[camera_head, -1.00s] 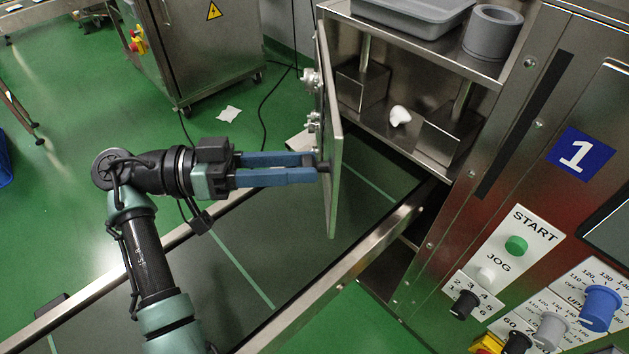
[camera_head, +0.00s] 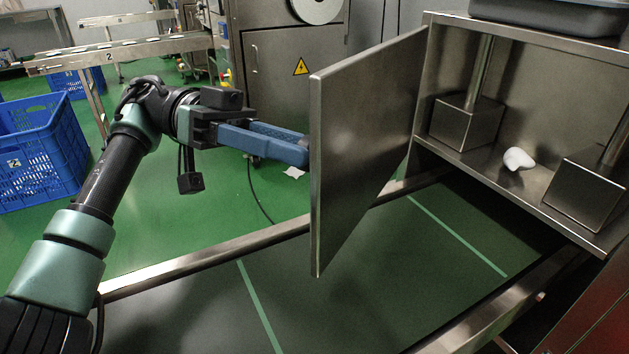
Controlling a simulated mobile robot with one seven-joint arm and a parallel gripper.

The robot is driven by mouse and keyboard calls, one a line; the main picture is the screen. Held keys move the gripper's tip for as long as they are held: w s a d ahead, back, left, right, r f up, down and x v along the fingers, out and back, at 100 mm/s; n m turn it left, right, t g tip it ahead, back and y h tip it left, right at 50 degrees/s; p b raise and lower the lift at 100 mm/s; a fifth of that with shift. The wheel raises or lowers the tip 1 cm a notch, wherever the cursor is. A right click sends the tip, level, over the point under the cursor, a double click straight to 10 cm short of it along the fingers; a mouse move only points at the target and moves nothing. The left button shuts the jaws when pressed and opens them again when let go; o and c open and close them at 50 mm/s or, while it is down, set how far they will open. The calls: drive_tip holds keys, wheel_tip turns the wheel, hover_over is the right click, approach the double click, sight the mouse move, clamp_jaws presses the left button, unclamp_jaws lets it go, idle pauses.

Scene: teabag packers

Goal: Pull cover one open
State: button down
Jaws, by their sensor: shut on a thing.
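Cover one (camera_head: 365,140) is a flat steel door, swung open on the left side of the steel compartment (camera_head: 510,90). Its broad face is towards me, and its free edge points to the left and front. My gripper (camera_head: 305,150) reaches it from the left with blue fingers. The fingers are shut, and their tips go behind the free edge of the door. The handle they hold is hidden behind the door. The compartment stands open, with a white crumpled piece (camera_head: 518,160) on its floor between two steel blocks.
A dark green conveyor belt (camera_head: 200,310) with metal rails runs below the door. A grey tray (camera_head: 560,15) sits on top of the compartment. A blue crate (camera_head: 40,150) stands at the far left, and a steel cabinet (camera_head: 285,85) stands behind.

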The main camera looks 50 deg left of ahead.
drive_tip(key=shift+a+g+b, duration=0.3)
drive_tip(key=shift+a+b, duration=0.25)
drive_tip(key=shift+b, duration=0.35)
drive_tip(key=shift+m, duration=0.3)
drive_tip(key=shift+c, duration=2.4)
unclamp_jaws()
drive_tip(key=shift+r, duration=0.15)
wheel_tip(320, 180, up, 10)
drive_tip(key=p, duration=0.6)
